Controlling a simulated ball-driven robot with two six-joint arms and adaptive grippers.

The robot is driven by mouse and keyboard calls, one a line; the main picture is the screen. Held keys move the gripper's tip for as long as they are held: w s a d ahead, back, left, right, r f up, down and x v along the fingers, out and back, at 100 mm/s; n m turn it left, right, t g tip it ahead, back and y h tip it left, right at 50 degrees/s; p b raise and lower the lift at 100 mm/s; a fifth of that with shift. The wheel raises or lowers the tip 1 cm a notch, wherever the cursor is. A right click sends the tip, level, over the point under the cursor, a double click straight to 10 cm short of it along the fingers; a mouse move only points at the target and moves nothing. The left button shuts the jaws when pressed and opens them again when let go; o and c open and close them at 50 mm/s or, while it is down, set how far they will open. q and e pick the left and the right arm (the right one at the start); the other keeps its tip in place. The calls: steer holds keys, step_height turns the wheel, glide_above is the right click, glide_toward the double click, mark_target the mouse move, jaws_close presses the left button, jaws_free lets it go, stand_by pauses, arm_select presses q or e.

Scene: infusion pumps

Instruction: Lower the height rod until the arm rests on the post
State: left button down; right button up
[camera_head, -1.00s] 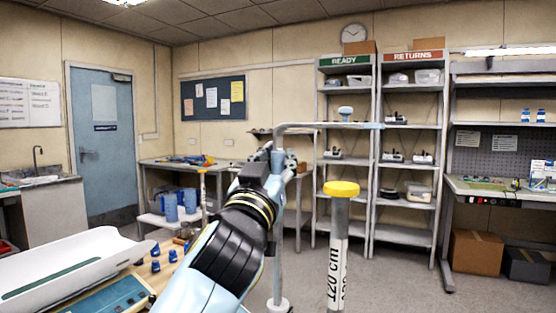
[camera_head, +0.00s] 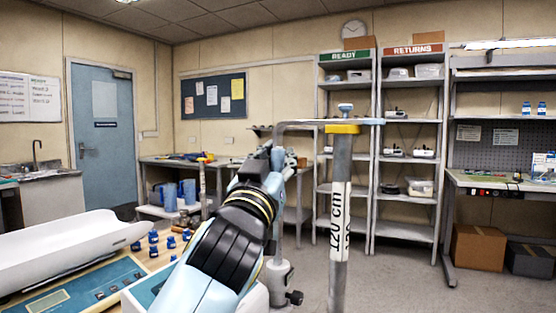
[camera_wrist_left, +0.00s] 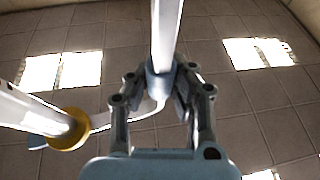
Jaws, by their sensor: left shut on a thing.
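The post (camera_head: 340,200), marked 120 cm, has a yellow cap (camera_head: 342,129) that lines up with the arm's underside. My right gripper is not in view.
A clamp with a black knob (camera_head: 294,298) sits low on the rod. A white baby scale (camera_head: 70,248) and several small blue items (camera_head: 153,251) are on the table at left.

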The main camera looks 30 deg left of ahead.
arm_select(q)
steer(key=c, duration=1.1)
jaws_free()
steer(key=shift+f, duration=0.2)
steer(key=shift+r, duration=0.15)
step_height(320, 180, up, 10)
steer(key=shift+f, duration=0.1)
